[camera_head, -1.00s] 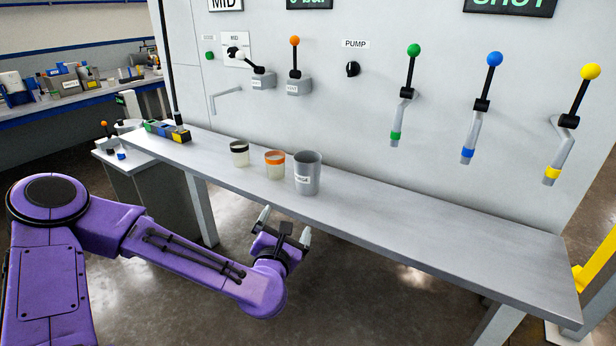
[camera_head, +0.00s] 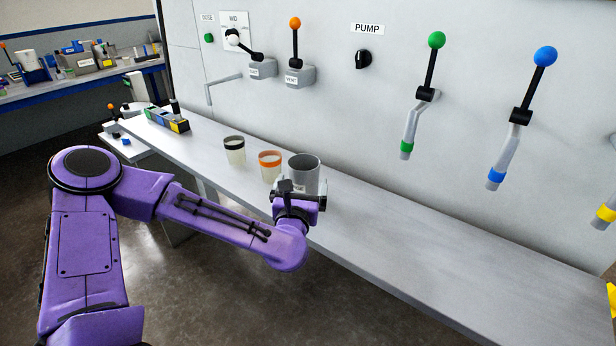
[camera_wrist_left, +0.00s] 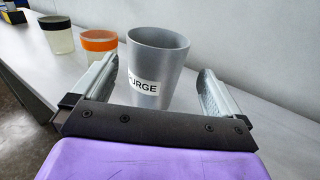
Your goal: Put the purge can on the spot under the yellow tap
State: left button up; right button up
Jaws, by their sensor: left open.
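The purge can (camera_head: 304,172) is a grey, open-topped cup standing upright on the metal shelf. In the left wrist view the can (camera_wrist_left: 157,62) shows its PURGE label, facing my gripper. My left gripper (camera_head: 297,192) is at the front side of the can, pointing at it. In the left wrist view its open fingers (camera_wrist_left: 155,92) lie to either side of the can's near part, with gaps on both sides. The yellow tap (camera_head: 605,214) shows only partly at the right edge of the head view. The spot under it is out of view. My right gripper is not in view.
An orange-banded cup (camera_head: 270,166) and a black-banded cup (camera_head: 234,150) stand left of the can. The shelf (camera_head: 430,255) is clear to the right. The green tap (camera_head: 406,146) and blue tap (camera_head: 496,178) hang from the wall above it.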

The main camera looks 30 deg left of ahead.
aim_at(306, 162)
pick_arm(q)
jog(key=shift+w+a+r+p, duration=0.15)
jog(key=shift+w+a+p, duration=0.1)
jog(key=shift+w, duration=0.2)
jog(key=shift+w+a+r+p, duration=0.1)
jog(key=shift+w+a, duration=0.15)
jog(key=shift+w, duration=0.15)
jog(key=p+x, duration=0.2)
jog(key=x, duration=0.2)
jog(key=shift+w+a+f, duration=0.15)
jog(key=shift+w+a, duration=0.05)
jog(key=shift+a, duration=0.05)
jog(key=shift+w+a+f, duration=0.15)
jog(key=shift+w+a, duration=0.05)
jog(key=shift+w, duration=0.1)
jog(key=c, duration=1.1)
